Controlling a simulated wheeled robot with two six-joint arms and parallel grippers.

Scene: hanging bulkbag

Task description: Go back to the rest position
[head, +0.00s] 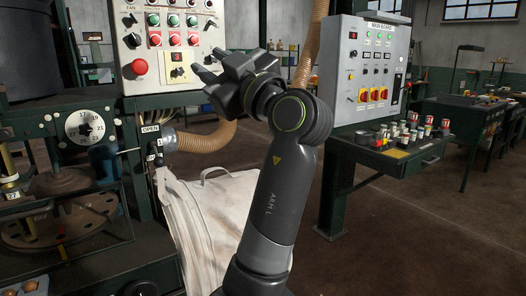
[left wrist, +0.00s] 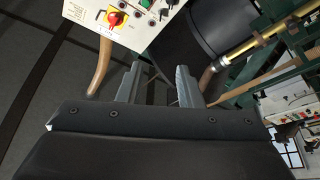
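My left arm rises through the middle of the head view, with its left gripper (head: 208,68) at the upper left end, in front of the right edge of the pale control panel (head: 138,22). In the left wrist view the two fingers of the left gripper (left wrist: 158,88) stand apart with nothing between them. The gripper appears clear of the panel. The white bulk bag (head: 190,215) hangs below the ribbed hose, partly hidden behind my left arm. My right gripper is in neither view.
A main board panel (head: 366,68) stands to the right, above a green desk (head: 385,158) holding several small objects. A ribbed tan hose (head: 208,138) curves behind my arm. A machine with a dial (head: 85,127) stands at left. Floor at lower right (head: 430,245) is clear.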

